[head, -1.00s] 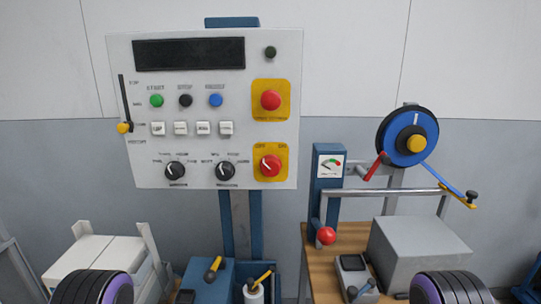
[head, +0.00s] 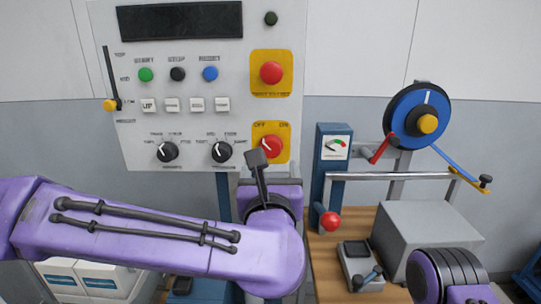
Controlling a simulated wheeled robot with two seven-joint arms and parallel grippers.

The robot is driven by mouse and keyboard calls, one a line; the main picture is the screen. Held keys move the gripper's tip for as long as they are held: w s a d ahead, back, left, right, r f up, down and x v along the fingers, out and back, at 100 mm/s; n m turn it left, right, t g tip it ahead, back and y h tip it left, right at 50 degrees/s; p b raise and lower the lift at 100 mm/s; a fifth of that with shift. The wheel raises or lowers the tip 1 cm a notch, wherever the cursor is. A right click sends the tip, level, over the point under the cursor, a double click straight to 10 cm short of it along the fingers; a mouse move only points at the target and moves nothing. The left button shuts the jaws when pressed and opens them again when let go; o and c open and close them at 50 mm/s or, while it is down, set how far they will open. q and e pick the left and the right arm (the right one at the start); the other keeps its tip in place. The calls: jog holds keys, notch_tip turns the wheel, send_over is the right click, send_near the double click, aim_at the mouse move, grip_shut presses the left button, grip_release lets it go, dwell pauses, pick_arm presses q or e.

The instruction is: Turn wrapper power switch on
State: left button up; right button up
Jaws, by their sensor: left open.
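The power switch (head: 272,146) is a red rotary knob on a yellow plate marked OFF and ON, at the lower right of the white control panel (head: 190,115). Its white pointer slants up-left, towards OFF. My left gripper (head: 256,157) is open and seen nearly edge-on. It is just in front of the switch and covers the lower left of the plate. I cannot tell whether the fingers touch the knob. My right gripper is out of view; only part of my right arm shows at the lower right.
A red emergency button (head: 271,73) sits above the switch. Two black selector dials (head: 222,152) are to its left. At right, a bench (head: 325,250) holds a red-ball lever (head: 330,222), a gauge (head: 337,147), a grey box (head: 425,235) and a blue wheel (head: 417,115).

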aim_at(271, 150)
pick_arm(q)
jog(key=w+p, duration=0.3)
jog(key=w, duration=0.6)
jog(key=shift+w+f, duration=0.1)
jog(key=shift+w, duration=0.25)
jog(key=shift+w+f, duration=0.1)
jog(key=shift+w, duration=0.1)
jog(key=c, duration=1)
